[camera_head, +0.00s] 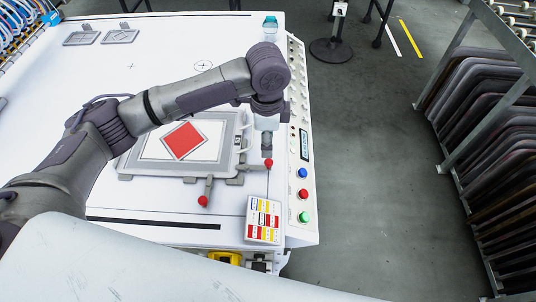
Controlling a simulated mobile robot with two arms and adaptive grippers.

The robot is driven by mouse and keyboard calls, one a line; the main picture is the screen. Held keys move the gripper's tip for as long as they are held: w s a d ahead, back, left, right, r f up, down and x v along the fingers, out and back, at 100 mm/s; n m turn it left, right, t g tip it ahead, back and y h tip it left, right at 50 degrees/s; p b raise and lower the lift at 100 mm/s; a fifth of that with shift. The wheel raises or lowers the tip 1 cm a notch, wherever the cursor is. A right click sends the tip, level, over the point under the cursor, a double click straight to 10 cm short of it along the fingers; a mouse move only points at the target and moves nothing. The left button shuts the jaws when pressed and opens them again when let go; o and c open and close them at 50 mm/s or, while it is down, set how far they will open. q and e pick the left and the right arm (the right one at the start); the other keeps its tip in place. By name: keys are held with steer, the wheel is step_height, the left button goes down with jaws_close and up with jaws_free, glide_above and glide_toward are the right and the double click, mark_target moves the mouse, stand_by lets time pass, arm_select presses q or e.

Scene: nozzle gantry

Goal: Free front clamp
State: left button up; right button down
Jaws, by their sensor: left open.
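A grey frame fixture (130,166) lies on the white machine table, with a white plate bearing a red square (184,141). A clamp with a red knob (203,201) stands at the fixture's front edge. A second clamp's red knob (269,163) is at its front right corner. My left arm reaches in from the left across the fixture, and my left gripper (267,150) points down just above the corner knob. The gripper is open. Whether it touches that knob is hard to tell. My arm hides part of the fixture's back. My right gripper is out of view.
A control strip with blue, red and green buttons (303,195) runs along the table's right edge. A coloured label card (263,219) lies at the front right corner. A teal-capped bottle (270,27) stands at the back. A rack of dark panels (480,150) is at the right.

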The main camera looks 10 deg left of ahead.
mark_target(268, 161)
arm_select(q)
step_height(268, 161, down, 7)
steer(key=shift+w+r+p, duration=0.15)
steer(key=shift+p, duration=0.2)
steer(key=shift+f, duration=0.8)
steer(key=shift+c, duration=0.2)
jaws_close()
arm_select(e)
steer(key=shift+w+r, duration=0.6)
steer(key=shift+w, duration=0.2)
